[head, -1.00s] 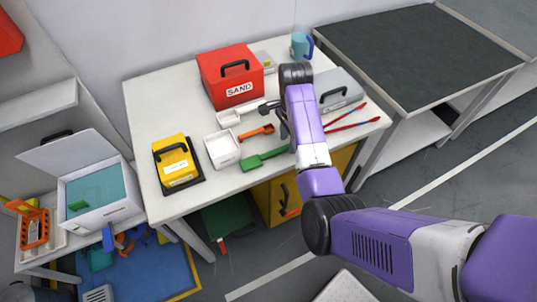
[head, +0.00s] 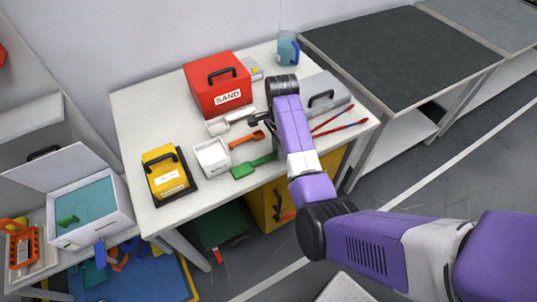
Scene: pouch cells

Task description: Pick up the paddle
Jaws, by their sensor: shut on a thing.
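The orange paddle-like tool (head: 245,139) lies across the middle of the white table, beside a white tray. I take it as the paddle. Its right end meets the dark fingers of my gripper (head: 263,124) in the head view. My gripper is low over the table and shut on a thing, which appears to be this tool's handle. The fingertips are small and partly hidden by my arm, so the exact grip is unclear. I cannot tell whether the tool is clear of the tabletop.
A white tray (head: 212,158), a green scoop (head: 253,167) and a white scoop (head: 230,122) lie close around. A red SAND box (head: 217,85) stands behind, a grey case (head: 324,93) and red rods (head: 340,128) to the right, a yellow case (head: 168,176) to the left.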

